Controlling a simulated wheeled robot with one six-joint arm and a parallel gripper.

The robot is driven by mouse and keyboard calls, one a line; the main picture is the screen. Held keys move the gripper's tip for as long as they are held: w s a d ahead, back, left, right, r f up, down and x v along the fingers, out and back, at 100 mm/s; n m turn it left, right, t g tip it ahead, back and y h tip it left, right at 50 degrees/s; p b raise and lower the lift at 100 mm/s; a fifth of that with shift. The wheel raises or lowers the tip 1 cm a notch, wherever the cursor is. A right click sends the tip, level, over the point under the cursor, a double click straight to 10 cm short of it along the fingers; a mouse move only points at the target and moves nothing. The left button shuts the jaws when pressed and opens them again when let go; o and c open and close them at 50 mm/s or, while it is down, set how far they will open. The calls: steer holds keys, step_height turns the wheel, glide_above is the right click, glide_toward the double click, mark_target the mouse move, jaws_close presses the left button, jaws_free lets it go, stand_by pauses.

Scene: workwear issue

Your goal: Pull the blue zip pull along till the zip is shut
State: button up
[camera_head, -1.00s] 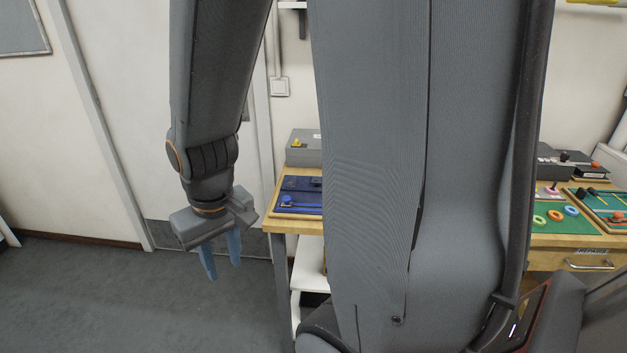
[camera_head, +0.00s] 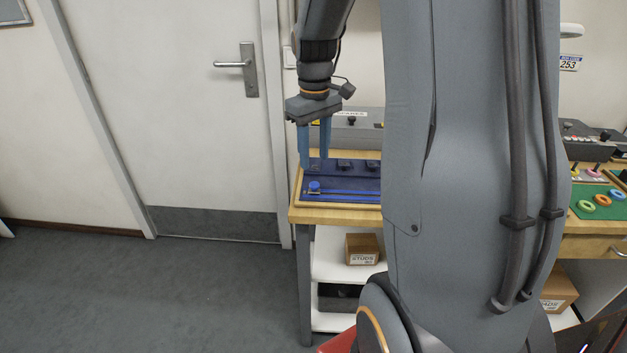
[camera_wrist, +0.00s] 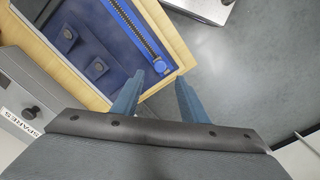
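The blue zip pull (camera_head: 314,187) sits at the left end of the zip on a dark blue cloth panel (camera_head: 345,180) in a wooden frame on the bench. In the wrist view the round blue pull (camera_wrist: 160,66) is at one end of the toothed zip track (camera_wrist: 132,27). My gripper (camera_head: 314,163) points down above the left part of the panel, a little behind the pull. Its blue fingers are apart and empty. In the wrist view my gripper (camera_wrist: 154,96) appears close to the pull, which is not between the fingers. My arm hides the panel's right end.
A grey box (camera_head: 358,130) stands behind the panel; its label reads SPARES (camera_wrist: 18,139) in the wrist view. A green tray with coloured rings (camera_head: 602,200) lies at the right. Boxes stand on the shelf below. The floor left of the bench is clear.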

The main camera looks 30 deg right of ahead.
mark_target(314, 184)
step_height(314, 184, down, 7)
steer(key=shift+f+p, duration=0.2)
steer(key=shift+p, duration=0.45)
steer(key=shift+c, duration=0.2)
jaws_close()
